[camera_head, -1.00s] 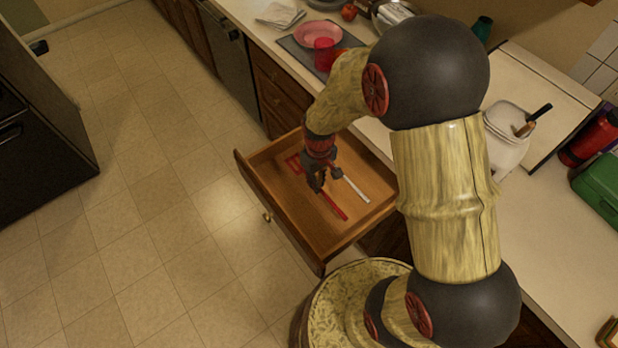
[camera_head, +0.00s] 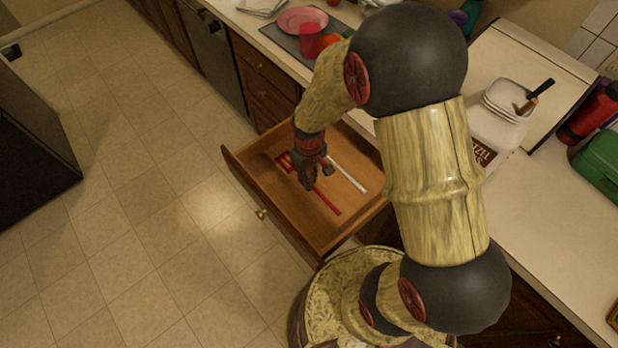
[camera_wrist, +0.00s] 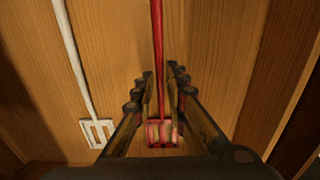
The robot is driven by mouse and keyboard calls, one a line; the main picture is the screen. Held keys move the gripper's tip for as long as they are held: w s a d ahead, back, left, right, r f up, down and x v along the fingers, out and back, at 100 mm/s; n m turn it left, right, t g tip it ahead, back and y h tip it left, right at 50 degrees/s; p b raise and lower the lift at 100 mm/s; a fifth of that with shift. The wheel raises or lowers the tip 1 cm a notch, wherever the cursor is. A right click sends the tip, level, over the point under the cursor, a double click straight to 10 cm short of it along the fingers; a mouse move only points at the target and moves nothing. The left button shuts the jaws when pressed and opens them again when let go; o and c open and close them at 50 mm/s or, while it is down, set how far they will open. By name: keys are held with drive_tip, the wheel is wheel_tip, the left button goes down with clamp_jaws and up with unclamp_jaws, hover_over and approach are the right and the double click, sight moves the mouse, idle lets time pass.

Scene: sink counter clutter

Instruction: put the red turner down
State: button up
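The red turner (camera_head: 326,201) lies in the open wooden drawer (camera_head: 240,178), its head toward the drawer's far left and its handle toward the near right. My gripper (camera_head: 308,186) points down into the drawer over the turner and hides part of its handle. In the wrist view, the red handle (camera_wrist: 157,38) runs between my fingertips (camera_wrist: 162,76), with a gap on each side. The fingers are apart. The slotted red head (camera_wrist: 162,132) shows between the finger bases, partly hidden by the gripper. The turner appears to rest on the drawer floor.
A white slotted utensil (camera_head: 347,173) lies beside the red turner, also in the wrist view (camera_wrist: 76,55). The drawer walls surround my gripper. The counter behind holds a pink plate (camera_head: 303,19), a red cup (camera_head: 310,41) and stacked white dishes (camera_head: 507,100).

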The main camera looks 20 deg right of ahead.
drive_tip(key=o, duration=0.3)
drive_tip(key=s+r+m+t+p, duration=0.1)
drive_tip(key=s+r+t+p, duration=0.2)
drive_tip(key=r, duration=2.3)
drive_tip(key=s+r+m+t, duration=0.1)
drive_tip(key=s+r, duration=0.6)
drive_tip(key=s+r+m+t, duration=0.1)
drive_tip(key=s+r, duration=0.3)
drive_tip(key=shift+a+m+t+p, duration=0.2)
drive_tip(key=shift+m+t+p, duration=0.1)
drive_tip(key=shift+p, duration=0.1)
